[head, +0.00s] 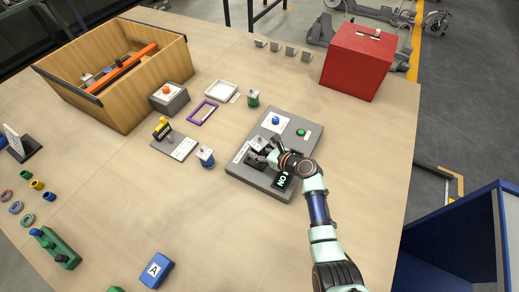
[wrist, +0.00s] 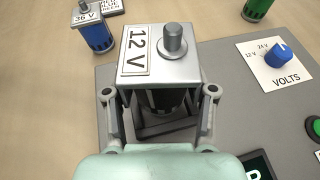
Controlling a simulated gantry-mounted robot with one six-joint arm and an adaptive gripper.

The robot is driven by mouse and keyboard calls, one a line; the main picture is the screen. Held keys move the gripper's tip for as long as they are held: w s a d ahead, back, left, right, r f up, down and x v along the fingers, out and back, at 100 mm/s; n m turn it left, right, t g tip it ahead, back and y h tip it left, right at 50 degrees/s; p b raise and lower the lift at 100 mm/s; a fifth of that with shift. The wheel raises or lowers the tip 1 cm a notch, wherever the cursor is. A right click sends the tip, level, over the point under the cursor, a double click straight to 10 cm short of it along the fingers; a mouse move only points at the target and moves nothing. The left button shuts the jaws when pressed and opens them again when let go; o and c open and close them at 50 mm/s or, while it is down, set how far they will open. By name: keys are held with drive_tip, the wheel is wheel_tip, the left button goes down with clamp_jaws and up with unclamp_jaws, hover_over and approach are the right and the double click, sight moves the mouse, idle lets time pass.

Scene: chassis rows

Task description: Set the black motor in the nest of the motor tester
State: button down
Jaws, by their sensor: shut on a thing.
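The black motor (wrist: 160,98) has a silver top marked "12 V" with a grey shaft standing up, and its dark body shows below. It also shows small in the head view (head: 259,142). My gripper (wrist: 162,94) is shut on it, one finger on each side. The motor is upright over the dark square nest (wrist: 150,128) of the grey motor tester (head: 284,119). The nest's rim shows below and around the motor's body. The motor's lower end is hidden, so I cannot tell whether it touches the nest floor.
The tester carries a blue volts knob (wrist: 279,56), a green button (head: 301,132) and a lit display (head: 282,181). A blue 36 V motor (head: 206,159) and a green motor (head: 253,99) stand nearby. A red box (head: 357,62) and a wooden crate (head: 118,75) are farther off.

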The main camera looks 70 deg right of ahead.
drive_tip(key=shift+f, duration=0.15)
drive_tip(key=shift+f+b, duration=0.35)
drive_tip(key=shift+f+b, duration=0.55)
drive_tip(key=shift+f, duration=0.35)
drive_tip(key=shift+c, duration=1.8)
unclamp_jaws()
drive_tip(key=shift+o, duration=0.4)
drive_tip(key=shift+f, duration=0.1)
drive_tip(key=v, duration=1.2)
